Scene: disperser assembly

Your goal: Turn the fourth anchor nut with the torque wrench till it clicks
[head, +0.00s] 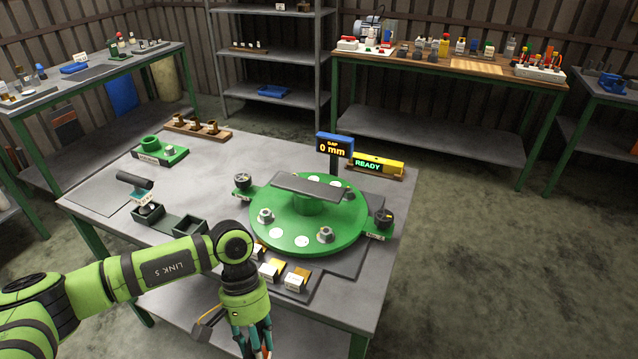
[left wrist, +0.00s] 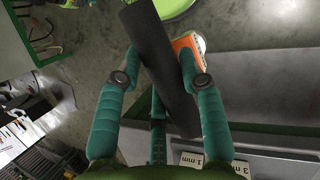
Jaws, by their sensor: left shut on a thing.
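My left gripper (head: 252,338) is at the front of the table, low in the head view. It is shut on a tool with a dark cylindrical handle (left wrist: 160,65) and an orange and white part (left wrist: 188,45), which I take as the torque wrench. The green round base (head: 345,238) lies on the table, apart from the gripper. My right gripper is not in view.
A dark-handled tool (head: 135,181) stands in a two-part holder (head: 190,226) whose other slot looks empty. Labelled shim blocks (head: 296,279) lie in front of the base. A display (head: 333,147) reads 0 mm; a yellow unit (head: 376,165) reads READY. Black knobs (head: 384,217) flank the base.

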